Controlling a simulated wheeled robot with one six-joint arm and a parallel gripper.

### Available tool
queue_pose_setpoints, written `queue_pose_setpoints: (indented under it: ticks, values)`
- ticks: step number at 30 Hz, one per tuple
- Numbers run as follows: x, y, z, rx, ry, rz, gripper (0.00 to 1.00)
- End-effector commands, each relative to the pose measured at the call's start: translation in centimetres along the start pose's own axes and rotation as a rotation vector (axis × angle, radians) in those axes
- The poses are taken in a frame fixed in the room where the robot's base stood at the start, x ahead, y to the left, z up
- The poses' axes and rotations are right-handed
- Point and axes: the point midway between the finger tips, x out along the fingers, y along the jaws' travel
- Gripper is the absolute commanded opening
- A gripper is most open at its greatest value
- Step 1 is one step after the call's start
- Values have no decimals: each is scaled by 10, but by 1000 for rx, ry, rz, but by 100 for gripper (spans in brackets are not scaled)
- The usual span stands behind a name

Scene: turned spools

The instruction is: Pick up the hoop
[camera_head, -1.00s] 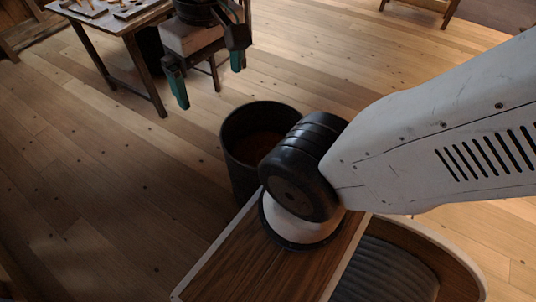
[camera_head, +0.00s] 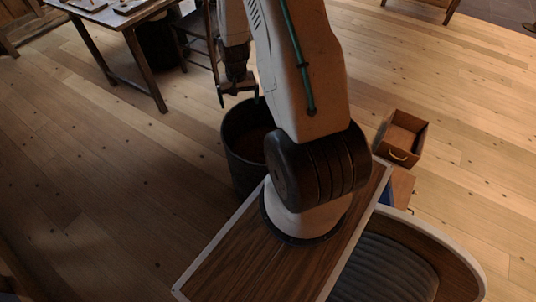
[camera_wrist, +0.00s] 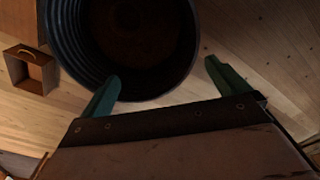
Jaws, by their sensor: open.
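No hoop can be made out in either view now. My gripper (camera_wrist: 162,83) is open and empty in the wrist view, its two green fingers spread apart. It hangs over the near rim of a dark round bin (camera_wrist: 185,70). In the head view my gripper (camera_head: 239,100) is small and partly hidden by my arm, just above the same bin (camera_head: 236,165). The inside of the bin is brownish and dim, and what lies in it cannot be told.
A small open wooden drawer box (camera_head: 403,138) with a handle sits on the floor at right; it also shows in the wrist view (camera_wrist: 30,70). A work table (camera_head: 120,22) with small items stands at upper left, a chair (camera_head: 195,45) beside it. Left floor is clear.

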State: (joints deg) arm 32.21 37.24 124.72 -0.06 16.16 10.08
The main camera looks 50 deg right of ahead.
Motion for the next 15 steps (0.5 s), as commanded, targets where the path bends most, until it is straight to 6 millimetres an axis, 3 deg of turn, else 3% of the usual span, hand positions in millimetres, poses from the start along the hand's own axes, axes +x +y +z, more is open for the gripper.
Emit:
queue_pose_setpoints:
  ticks: [1,6,10,15]
  values:
    - [33,15,2,39,-17,4,100]
    - [125,56,13,151,-27,7,100]
    - [178,79,28,216,-31,9,100]
    - [213,94,43,260,-32,10,100]
